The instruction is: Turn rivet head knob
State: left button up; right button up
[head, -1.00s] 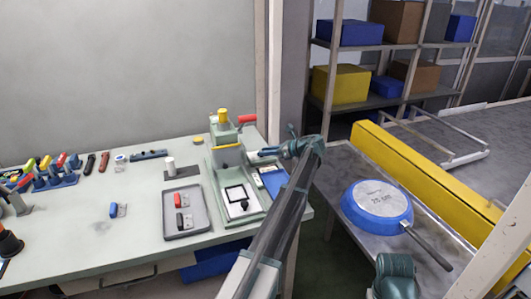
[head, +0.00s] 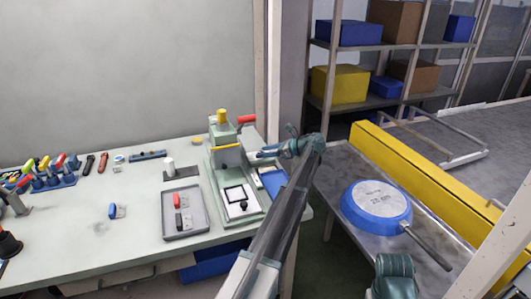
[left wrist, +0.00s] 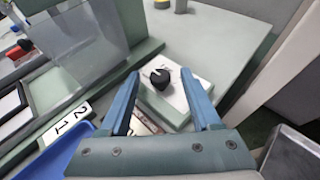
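In the left wrist view a black knob (left wrist: 160,79) with a white pointer mark sits on a white plate of a small grey-green block. My left gripper (left wrist: 160,74) is open, its two blue fingers reaching toward the knob, one to each side of it in the picture. I see no clear contact. In the head view my left gripper (head: 263,153) is at the right side of the green press (head: 222,157) on the workbench; the knob is not clearly visible there.
A blue bin (head: 273,181) lies beside the press, below the left gripper. A grey tray (head: 196,229) with red and black handled pieces is on the bench (head: 140,215).

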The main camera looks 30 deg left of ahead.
pick_arm(q)
jog(key=p+v, duration=0.5)
jog(key=v, duration=0.8)
jog(key=shift+d, duration=0.4)
jog(key=shift+r, duration=0.1)
jog(key=s+d+f+n+h+p, duration=0.1)
jog(key=s+d+n+h+p, duration=0.2)
jog(key=s+d, duration=0.7)
jog(key=s+d+f+n+h+p, duration=0.2)
jog(key=s+d+n+h, duration=0.3)
jog(key=s+d, duration=0.5)
jog(key=s+d+f+n+t+h+p, duration=0.1)
jog(key=s+d+n+h+p, duration=0.3)
jog(key=s+d, duration=0.6)
jog(key=s+n, duration=0.1)
jog(key=s, duration=0.8)
jog(key=shift+s+f, duration=0.25)
jog(key=shift+f, duration=0.1)
jog(key=shift+c, duration=0.2)
